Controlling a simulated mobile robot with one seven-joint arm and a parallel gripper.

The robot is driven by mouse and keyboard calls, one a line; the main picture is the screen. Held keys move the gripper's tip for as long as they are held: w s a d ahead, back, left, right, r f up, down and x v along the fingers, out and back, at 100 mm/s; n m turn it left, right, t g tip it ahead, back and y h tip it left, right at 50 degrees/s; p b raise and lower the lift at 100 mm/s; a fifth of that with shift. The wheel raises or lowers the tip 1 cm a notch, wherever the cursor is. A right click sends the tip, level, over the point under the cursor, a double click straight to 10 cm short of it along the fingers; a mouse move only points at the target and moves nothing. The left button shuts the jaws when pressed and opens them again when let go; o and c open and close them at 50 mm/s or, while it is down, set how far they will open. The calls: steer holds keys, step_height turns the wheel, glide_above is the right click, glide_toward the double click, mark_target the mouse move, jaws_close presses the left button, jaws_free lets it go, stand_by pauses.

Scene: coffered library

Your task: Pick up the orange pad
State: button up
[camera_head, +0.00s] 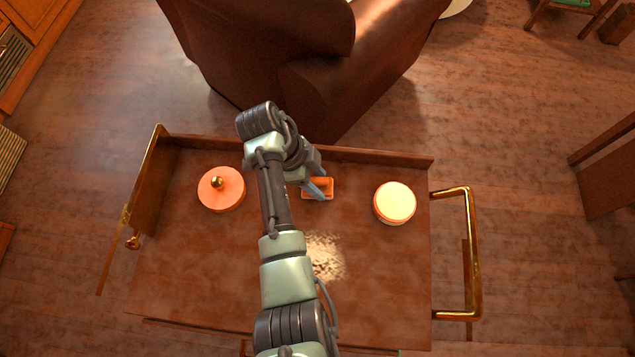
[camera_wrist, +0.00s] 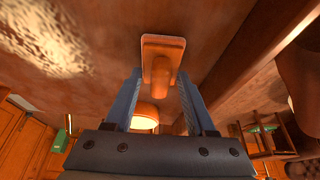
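The orange pad (camera_head: 323,194) is a small rectangular block lying on the wooden cart top, near its back edge. In the wrist view the pad (camera_wrist: 163,46) shows a raised grip in its middle, pointing toward my gripper. My gripper (camera_head: 314,188) is over the pad in the head view and hides part of it. In the wrist view my gripper (camera_wrist: 159,78) is open, with its two blue-grey fingers apart and the pad's grip between their tips. I see no contact between fingers and pad.
A round orange lid with a brass knob (camera_head: 208,195) stands left of the pad. A round cream-topped container (camera_head: 395,202) stands right. A pale grainy patch (camera_head: 327,258) lies in front. The cart top (camera_head: 380,290) has raised edges; a leather armchair (camera_head: 345,85) stands behind.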

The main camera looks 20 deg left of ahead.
mark_target(318, 180)
jaws_close()
step_height(318, 180, up, 10)
steer(key=shift+r+p, duration=0.1)
steer(key=shift+p, duration=1)
jaws_free()
steer(key=c, duration=0.6)
